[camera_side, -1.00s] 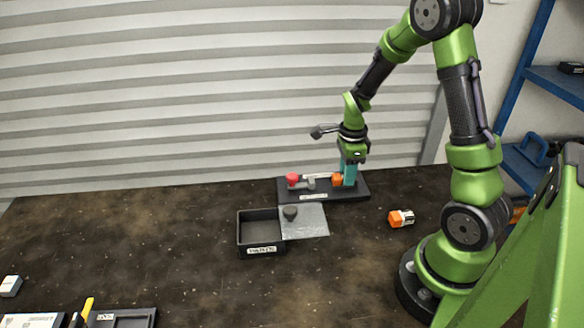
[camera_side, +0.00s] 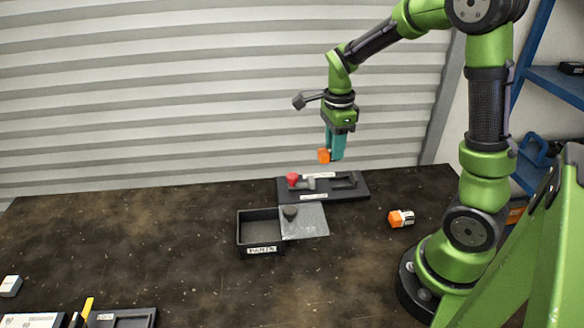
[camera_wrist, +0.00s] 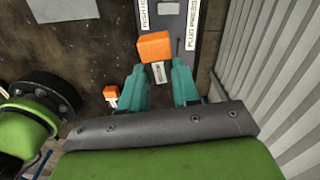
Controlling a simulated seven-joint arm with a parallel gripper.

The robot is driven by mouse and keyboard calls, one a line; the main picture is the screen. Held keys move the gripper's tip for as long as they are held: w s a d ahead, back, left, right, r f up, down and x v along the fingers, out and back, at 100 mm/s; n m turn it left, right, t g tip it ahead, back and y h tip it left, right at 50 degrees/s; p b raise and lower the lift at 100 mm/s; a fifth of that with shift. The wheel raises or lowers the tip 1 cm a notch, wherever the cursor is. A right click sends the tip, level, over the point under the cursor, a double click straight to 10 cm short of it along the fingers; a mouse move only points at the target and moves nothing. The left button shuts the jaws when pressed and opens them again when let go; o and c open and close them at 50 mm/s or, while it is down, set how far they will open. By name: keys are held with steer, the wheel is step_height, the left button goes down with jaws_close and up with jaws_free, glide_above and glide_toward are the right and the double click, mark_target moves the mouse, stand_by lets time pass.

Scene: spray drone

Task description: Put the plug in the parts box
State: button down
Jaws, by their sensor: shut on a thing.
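The plug (camera_side: 324,155), an orange block, is held at the tips of my gripper (camera_side: 331,154), above the back fixture and clear of it. In the wrist view the orange plug (camera_wrist: 154,46) shows at the ends of the teal fingers of my gripper (camera_wrist: 160,72). The fingers are shut on it. The parts box (camera_side: 262,250) is a black, labelled box on the table, in front and to the left of my gripper. Its left compartment is open and looks empty. A grey plate (camera_side: 312,222) with a dark knob (camera_side: 290,212) lies at its right side.
A black fixture (camera_side: 350,194) with a red knob (camera_side: 292,179) stands behind the box; its right slot looks empty. A second orange-and-white part (camera_side: 400,218) lies on the table to the right. A dark tray (camera_side: 125,318) is at the front left. The table's left middle is clear.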

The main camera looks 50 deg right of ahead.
steer(key=w+a+n, duration=0.4)
steer(key=a+n, duration=0.3)
steer(key=a, duration=0.6)
steer(key=n, duration=0.9)
glide_toward(261, 232)
step_height(261, 232, down, 6)
steer(key=shift+s+r, duration=0.1)
steer(key=shift+r, duration=0.1)
steer(key=c, duration=0.8)
jaws_free()
steer(key=shift+f, duration=0.1)
